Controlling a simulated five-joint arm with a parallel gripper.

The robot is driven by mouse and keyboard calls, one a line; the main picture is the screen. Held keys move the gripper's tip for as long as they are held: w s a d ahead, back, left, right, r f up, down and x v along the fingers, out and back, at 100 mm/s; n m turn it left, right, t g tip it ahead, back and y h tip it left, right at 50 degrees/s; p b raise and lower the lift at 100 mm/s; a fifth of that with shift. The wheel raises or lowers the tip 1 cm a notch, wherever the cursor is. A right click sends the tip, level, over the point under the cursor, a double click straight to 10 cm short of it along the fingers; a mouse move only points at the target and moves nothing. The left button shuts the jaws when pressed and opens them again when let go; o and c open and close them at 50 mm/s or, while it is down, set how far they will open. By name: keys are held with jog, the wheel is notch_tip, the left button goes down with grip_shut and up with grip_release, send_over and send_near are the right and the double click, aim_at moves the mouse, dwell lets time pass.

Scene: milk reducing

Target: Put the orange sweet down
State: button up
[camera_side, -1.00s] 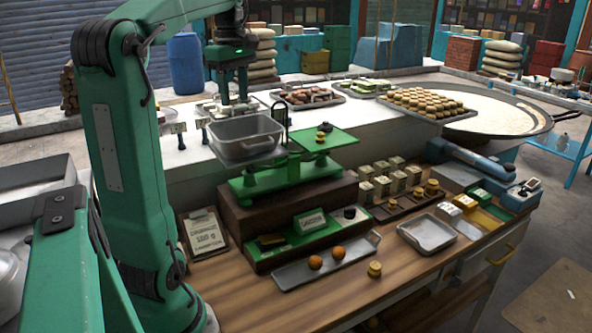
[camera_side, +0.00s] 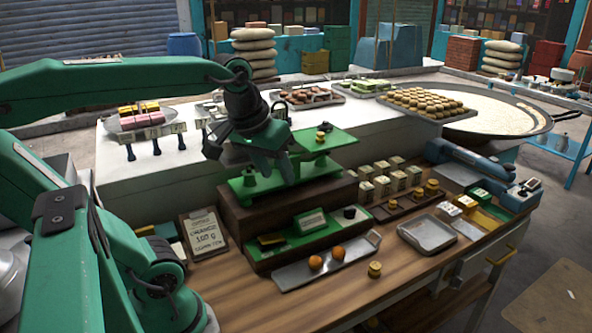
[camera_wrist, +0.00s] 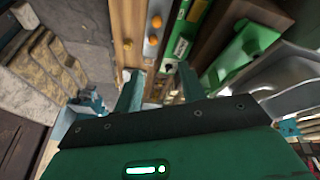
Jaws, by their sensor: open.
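Two orange sweets, one at the left (camera_side: 315,262) and one at the right (camera_side: 338,253), lie on a long metal tray (camera_side: 290,277) at the front of the bench. They also show in the wrist view (camera_wrist: 153,40), beyond my fingers. My gripper (camera_side: 276,166) is above the green balance scale (camera_side: 320,172), tilted down towards the bench. In the wrist view its two fingers (camera_wrist: 160,88) stand apart with no sweet between them. The balance's left pan is hidden behind my gripper in the side view. A metal pan edge (camera_wrist: 290,65) shows right in the wrist view.
A brass weight (camera_side: 375,269) stands on the wood right of the tray. The scale's green right plate (camera_side: 335,143) holds a small weight. An empty square metal tray (camera_side: 428,233) lies right. A clipboard (camera_side: 205,236) lies left. Bare wood is free in front.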

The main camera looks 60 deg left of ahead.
jog(key=s+d+f+m+t, duration=0.1)
jog(key=s+d+f+m, duration=0.1)
jog(key=d+f+m, duration=0.2)
jog(key=shift+s+d+f+m+h, duration=0.15)
jog(key=shift+s+d+m+h, duration=0.1)
jog(key=shift+m+h, duration=0.25)
dwell(1.4)
jog(key=o, duration=1.3)
jog(key=shift+w+a+r+n, duration=0.1)
jog(key=shift+w+r+n, duration=0.1)
jog(key=shift+w+n, duration=0.2)
jog(key=w+a+n+g, duration=0.5)
jog(key=w+n, duration=0.7)
jog(key=n, duration=0.5)
jog(key=shift+w+f, duration=0.15)
jog(key=shift+w, duration=0.05)
